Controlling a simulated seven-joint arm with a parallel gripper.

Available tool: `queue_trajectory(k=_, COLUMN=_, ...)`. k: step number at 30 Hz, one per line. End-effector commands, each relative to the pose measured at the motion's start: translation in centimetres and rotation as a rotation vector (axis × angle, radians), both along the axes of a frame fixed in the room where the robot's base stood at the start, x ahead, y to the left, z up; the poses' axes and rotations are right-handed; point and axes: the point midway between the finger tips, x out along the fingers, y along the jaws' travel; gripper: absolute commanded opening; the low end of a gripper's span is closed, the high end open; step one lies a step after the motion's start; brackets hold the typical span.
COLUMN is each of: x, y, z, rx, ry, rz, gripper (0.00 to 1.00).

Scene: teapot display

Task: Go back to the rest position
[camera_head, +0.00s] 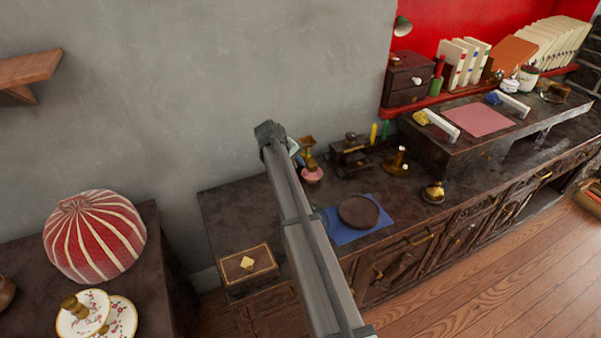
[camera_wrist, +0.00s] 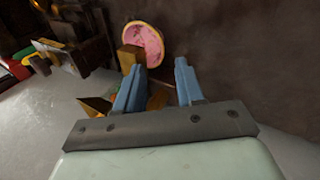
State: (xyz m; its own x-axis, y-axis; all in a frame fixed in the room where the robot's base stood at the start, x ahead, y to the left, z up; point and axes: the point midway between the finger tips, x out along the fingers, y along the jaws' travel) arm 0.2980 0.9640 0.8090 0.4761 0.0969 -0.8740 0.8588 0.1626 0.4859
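My gripper (camera_wrist: 158,75) shows two blue fingers with a clear gap between them in the wrist view, and nothing is seen held. In the head view my arm reaches up over the dark counter (camera_head: 233,212), its far end close to the grey wall. The gripper is mostly hidden behind the arm there. A pink round piece with a gold part (camera_head: 312,174) stands just right of the arm's end. It also shows beyond the fingertips in the wrist view (camera_wrist: 145,40), apart from them. Orange-gold pieces (camera_wrist: 95,106) lie partly behind the left finger.
A blue mat (camera_head: 340,236) with a dark round plate (camera_head: 358,211) lies right of my arm. A brown box (camera_head: 249,268) stands left of it. A red striped dome (camera_head: 95,236) is farther left. Small brass items (camera_head: 397,162) and a raised shelf (camera_head: 455,151) are right.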

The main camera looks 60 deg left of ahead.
Motion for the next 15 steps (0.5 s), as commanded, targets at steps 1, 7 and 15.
queue_trajectory(k=1, x=-0.6, y=-0.2, z=0.9, rx=0.001, ry=0.001, rz=0.0, gripper=0.38)
queue_trajectory(k=7, x=-2.2, y=-0.5, z=3.5, rx=-0.001, ry=0.003, rz=0.001, gripper=0.38)
queue_trajectory(k=15, x=-3.0, y=-0.6, z=5.1, rx=-0.002, ry=0.005, rz=0.0, gripper=0.38)
